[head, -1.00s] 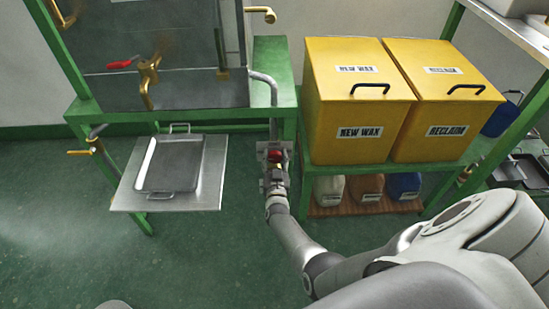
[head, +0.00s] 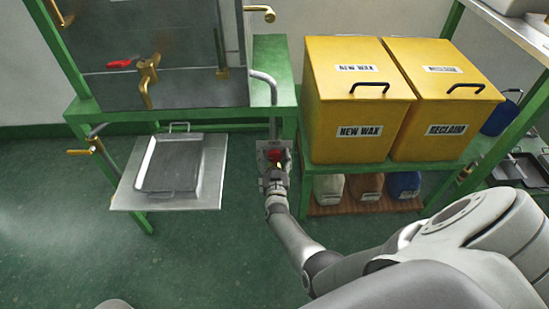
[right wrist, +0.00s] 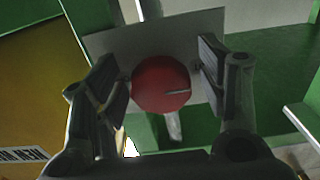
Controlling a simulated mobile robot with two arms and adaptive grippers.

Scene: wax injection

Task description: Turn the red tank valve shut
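A round red valve knob (head: 275,155) sits on a grey plate (head: 262,148) below a bent pipe at the green stand. In the right wrist view the knob (right wrist: 161,84) faces me, with a pale line on its right half. My right gripper (head: 276,168) is right at the knob. Its two fingers (right wrist: 164,84) stand spread on either side of it, with a narrow gap on the right; contact on the left is unclear. A red lever (head: 121,63) also shows on the grey tank. My left gripper is out of view.
Yellow NEW WAX (head: 355,100) and RECLAIM (head: 440,95) bins stand just right of the gripper on a green bench. A metal tray (head: 205,165) lies on a plate to the left. Green legs frame the stand; floor in front is open.

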